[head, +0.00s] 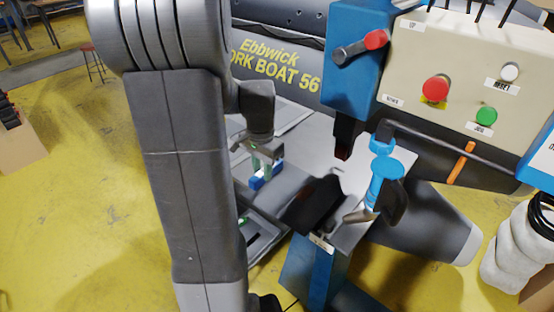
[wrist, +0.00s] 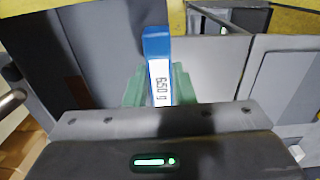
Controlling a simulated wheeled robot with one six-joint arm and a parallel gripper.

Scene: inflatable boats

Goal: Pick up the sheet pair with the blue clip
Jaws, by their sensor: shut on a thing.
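My gripper (head: 262,165) is at the centre of the head view, below my arm, with green fingers. It is shut on the blue clip (head: 257,184), which shows low between the fingers. In the wrist view the blue clip (wrist: 156,45) stands between the green fingers of my gripper (wrist: 158,88), with a white label reading "650 g". A dark grey sheet piece (head: 280,188) extends right from beside the clip toward the machine. I cannot tell whether it is two layers, or how the clip meets it.
A blue machine head (head: 356,60) and a beige control panel (head: 460,80) with red and green buttons stand at the right. A blue-handled tool (head: 386,175) is near the machine's narrow bed. A grey work surface (head: 312,140) lies behind. White rolls (head: 515,245) stand at the far right.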

